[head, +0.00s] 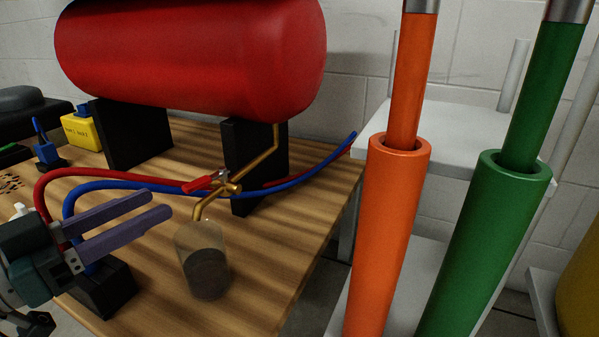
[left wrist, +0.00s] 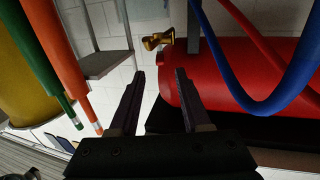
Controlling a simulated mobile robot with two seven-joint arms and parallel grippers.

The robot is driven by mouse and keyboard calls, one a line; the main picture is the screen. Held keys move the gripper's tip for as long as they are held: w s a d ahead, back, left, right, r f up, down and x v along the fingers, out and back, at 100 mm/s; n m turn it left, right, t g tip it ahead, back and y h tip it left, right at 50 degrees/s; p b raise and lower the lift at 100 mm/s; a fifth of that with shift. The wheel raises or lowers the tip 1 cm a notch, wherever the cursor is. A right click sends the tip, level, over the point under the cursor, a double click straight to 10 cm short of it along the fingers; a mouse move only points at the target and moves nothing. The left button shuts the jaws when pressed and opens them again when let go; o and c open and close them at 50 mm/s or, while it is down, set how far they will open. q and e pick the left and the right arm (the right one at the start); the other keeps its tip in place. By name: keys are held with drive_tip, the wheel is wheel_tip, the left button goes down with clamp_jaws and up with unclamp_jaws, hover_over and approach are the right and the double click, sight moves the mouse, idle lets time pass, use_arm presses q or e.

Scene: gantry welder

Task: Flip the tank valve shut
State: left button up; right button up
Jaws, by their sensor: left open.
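The tank valve (head: 229,188) is brass and sits on a brass pipe below the right end of the red tank (head: 190,55). Its red lever (head: 205,182) points left and slightly toward me in the head view. My left gripper (head: 160,206) is open and empty, with its two purple fingers to the left of the valve and apart from it. In the left wrist view, the open fingers (left wrist: 159,75) have a brass fitting (left wrist: 157,41) beyond their tips; the red lever cannot be made out there. My right gripper is not in view.
A glass jar with dark contents (head: 204,268) stands under the brass spout. A red hose (head: 110,172) and a blue hose (head: 300,180) run near the valve. Orange (head: 385,240) and green (head: 490,240) cylinders stand at the right. Bare wooden tabletop (head: 270,240) lies right of the jar.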

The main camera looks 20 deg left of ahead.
sight(183, 189)
use_arm(q)
drive_tip(key=b+x, duration=0.3)
drive_tip(key=x, duration=0.4)
drive_tip(key=shift+w+d, duration=0.1)
drive_tip(key=shift+w, duration=0.1)
drive_tip(key=shift+w+d, duration=0.1)
drive_tip(key=shift+w, duration=0.25)
drive_tip(key=shift+c, duration=0.3)
clamp_jaws()
